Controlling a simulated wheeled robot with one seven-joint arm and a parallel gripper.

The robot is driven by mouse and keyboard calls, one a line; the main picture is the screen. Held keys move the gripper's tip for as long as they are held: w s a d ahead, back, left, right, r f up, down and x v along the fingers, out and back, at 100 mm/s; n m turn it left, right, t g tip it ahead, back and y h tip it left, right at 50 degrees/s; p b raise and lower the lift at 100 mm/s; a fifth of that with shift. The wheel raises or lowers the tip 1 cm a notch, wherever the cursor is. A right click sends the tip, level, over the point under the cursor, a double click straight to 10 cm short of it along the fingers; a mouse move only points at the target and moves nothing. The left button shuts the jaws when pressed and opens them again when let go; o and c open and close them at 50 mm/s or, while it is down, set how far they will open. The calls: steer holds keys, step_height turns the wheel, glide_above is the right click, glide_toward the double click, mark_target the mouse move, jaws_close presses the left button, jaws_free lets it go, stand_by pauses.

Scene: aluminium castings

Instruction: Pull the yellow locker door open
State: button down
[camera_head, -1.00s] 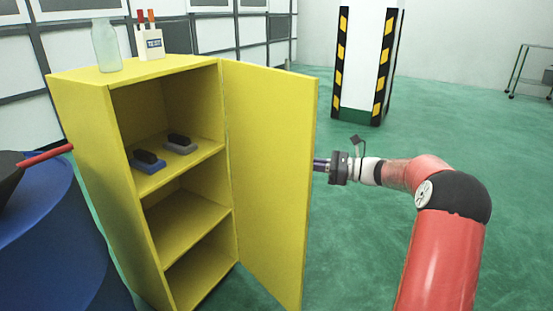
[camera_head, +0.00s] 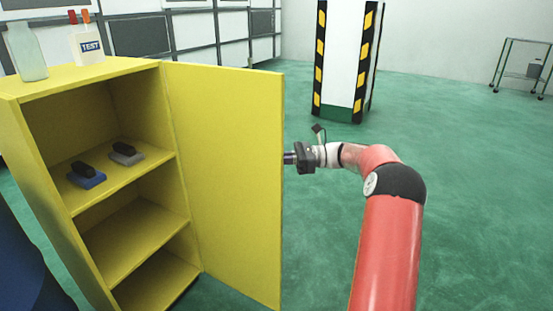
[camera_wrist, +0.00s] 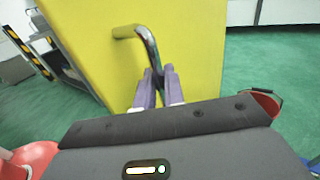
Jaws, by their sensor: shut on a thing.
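The yellow locker (camera_head: 95,75) stands at the left in the head view. Its door (camera_head: 225,170) is swung wide open, and the shelves inside show. In the wrist view the door's outer face (camera_wrist: 190,30) fills the upper middle, with a bent metal handle (camera_wrist: 147,45) on it. My gripper (camera_wrist: 157,80) is shut on the lower part of the handle, with its purple fingers on either side. In the head view my gripper (camera_head: 290,158) is at the door's free edge, and the handle is hidden behind the door.
Two small dark-handled blocks, blue (camera_head: 87,176) and grey (camera_head: 126,153), sit on the upper shelf.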

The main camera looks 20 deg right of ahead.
steer(key=shift+a, duration=0.2)
steer(key=c, duration=1.6)
jaws_free()
steer(key=shift+w+a, duration=0.1)
steer(key=shift+o, duration=0.2)
steer(key=v, duration=0.8)
